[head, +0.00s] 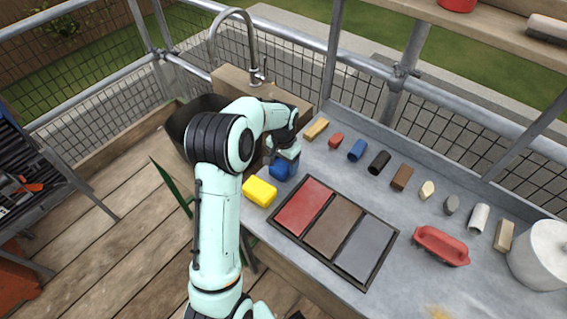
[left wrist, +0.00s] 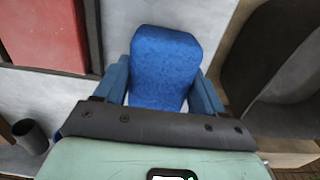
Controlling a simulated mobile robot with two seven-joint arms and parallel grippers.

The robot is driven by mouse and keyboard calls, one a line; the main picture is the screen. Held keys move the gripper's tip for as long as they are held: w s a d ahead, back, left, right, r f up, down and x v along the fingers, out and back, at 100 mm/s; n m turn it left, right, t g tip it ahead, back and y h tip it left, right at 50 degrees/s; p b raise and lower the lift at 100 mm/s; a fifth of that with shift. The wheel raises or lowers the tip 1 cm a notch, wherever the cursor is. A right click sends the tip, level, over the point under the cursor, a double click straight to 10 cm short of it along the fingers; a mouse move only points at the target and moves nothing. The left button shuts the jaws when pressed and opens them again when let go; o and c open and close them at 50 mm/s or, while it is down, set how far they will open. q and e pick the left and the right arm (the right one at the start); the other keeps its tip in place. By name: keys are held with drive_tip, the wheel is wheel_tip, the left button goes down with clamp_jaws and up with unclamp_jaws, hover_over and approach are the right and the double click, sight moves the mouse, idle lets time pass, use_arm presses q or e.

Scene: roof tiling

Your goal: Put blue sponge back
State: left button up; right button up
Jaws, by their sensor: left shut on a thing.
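The blue sponge (head: 281,172) is at the left end of the grey worktop, just behind the yellow sponge (head: 259,191). My left gripper (head: 286,158) reaches down over it and is shut on it. In the left wrist view the blue sponge (left wrist: 165,62) sits between the two blue fingertips of my left gripper (left wrist: 164,88), one along each side. I cannot tell whether it touches the worktop. My right gripper is not in view.
A tray (head: 269,223) with red, brown and grey panels lies right of the sponges. Several small pieces, including a blue one (head: 357,150), line the worktop's back. A dark basin (head: 178,125) and tap (head: 257,75) stand behind my left arm.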

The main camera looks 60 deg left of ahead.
use_arm(q)
drive_tip(key=shift+f, duration=0.15)
drive_tip(key=o, duration=1.3)
wheel_tip(320, 180, up, 12)
drive_tip(key=p, duration=0.1)
drive_tip(key=shift+r, duration=0.2)
